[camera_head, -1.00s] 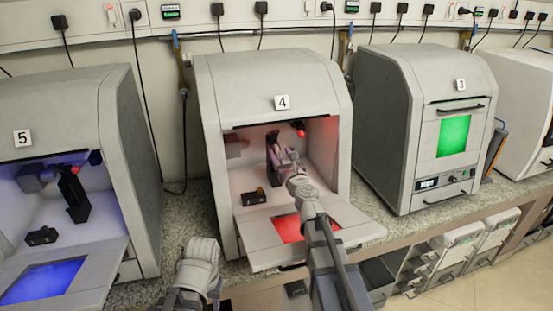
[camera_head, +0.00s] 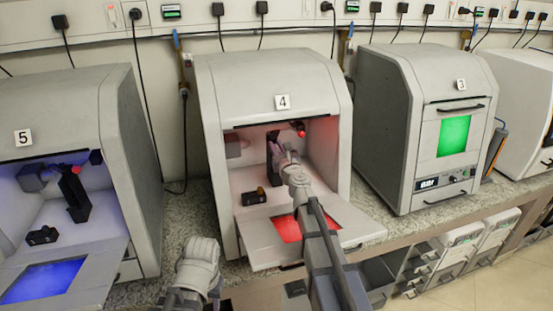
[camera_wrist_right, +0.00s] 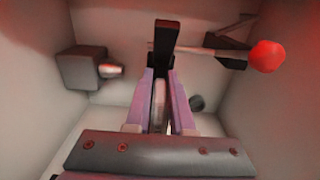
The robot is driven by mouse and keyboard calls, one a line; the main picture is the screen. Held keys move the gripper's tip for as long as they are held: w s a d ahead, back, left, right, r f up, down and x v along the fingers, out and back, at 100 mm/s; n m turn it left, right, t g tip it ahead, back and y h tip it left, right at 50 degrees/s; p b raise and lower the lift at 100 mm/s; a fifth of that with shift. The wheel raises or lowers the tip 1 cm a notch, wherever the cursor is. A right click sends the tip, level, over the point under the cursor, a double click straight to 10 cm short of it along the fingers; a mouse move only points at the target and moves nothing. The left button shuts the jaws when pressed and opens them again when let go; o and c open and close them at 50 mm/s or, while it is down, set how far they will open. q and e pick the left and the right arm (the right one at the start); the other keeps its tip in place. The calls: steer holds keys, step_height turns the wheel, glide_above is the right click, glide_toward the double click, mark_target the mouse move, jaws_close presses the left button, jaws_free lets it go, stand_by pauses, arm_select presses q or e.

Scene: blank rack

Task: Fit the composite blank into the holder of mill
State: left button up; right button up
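Mill 4 (camera_head: 272,78) stands open with a red glow inside. Its black upright holder (camera_head: 272,142) is at the back of the chamber; it also shows at the top centre of the right wrist view (camera_wrist_right: 166,38). My right gripper (camera_head: 281,158) is inside the mill in front of the holder. In the right wrist view its purple fingers are closed around a thin pale disc, the composite blank (camera_wrist_right: 159,105), seen edge-on. The blank's far edge is near the holder's lower part; I cannot tell whether they touch. My left arm (camera_head: 198,268) shows low, its fingers not visible.
A grey spindle block (camera_wrist_right: 84,67) is left of the holder, and a red ball knob (camera_wrist_right: 267,56) is right. Mill 4's lowered door (camera_head: 340,222) lies below the arm. Mill 5 (camera_head: 60,105) is open at left; mill 3 (camera_head: 420,80) is closed at right.

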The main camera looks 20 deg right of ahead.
jaws_close()
stand_by(0.9)
